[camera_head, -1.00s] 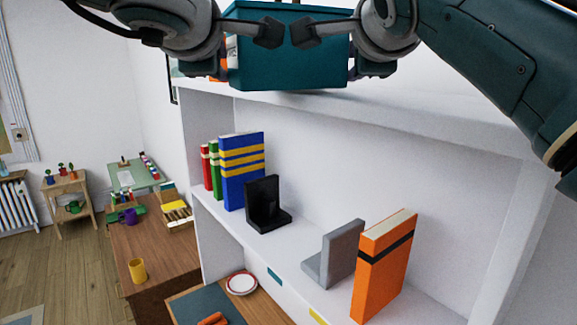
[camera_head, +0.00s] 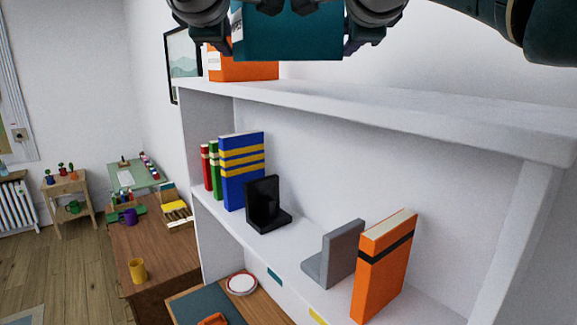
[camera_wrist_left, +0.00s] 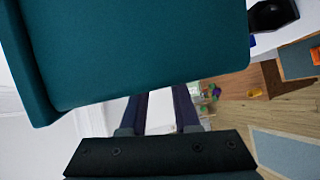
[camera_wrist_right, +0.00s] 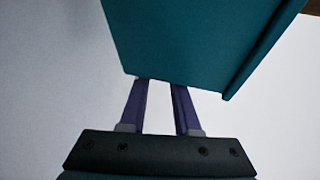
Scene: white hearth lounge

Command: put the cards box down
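The teal cards box (camera_head: 293,35) is at the top edge of the head view, above the top of the white shelf unit and clear of it in the picture. My left gripper (camera_head: 234,38) is at its left side and my right gripper (camera_head: 350,38) at its right side, so the box is between them. The box also fills much of the left wrist view (camera_wrist_left: 140,50) and the right wrist view (camera_wrist_right: 200,40). Purple fingers show with a gap between them in both wrist views, but the box hides their tips.
An orange box (camera_head: 243,71) stands on the left of the shelf top (camera_head: 400,115), behind the cards box. The top to its right looks bare. The shelf below holds books (camera_head: 242,170), a black bookend (camera_head: 265,205), a grey bookend (camera_head: 335,255) and an orange book (camera_head: 385,265).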

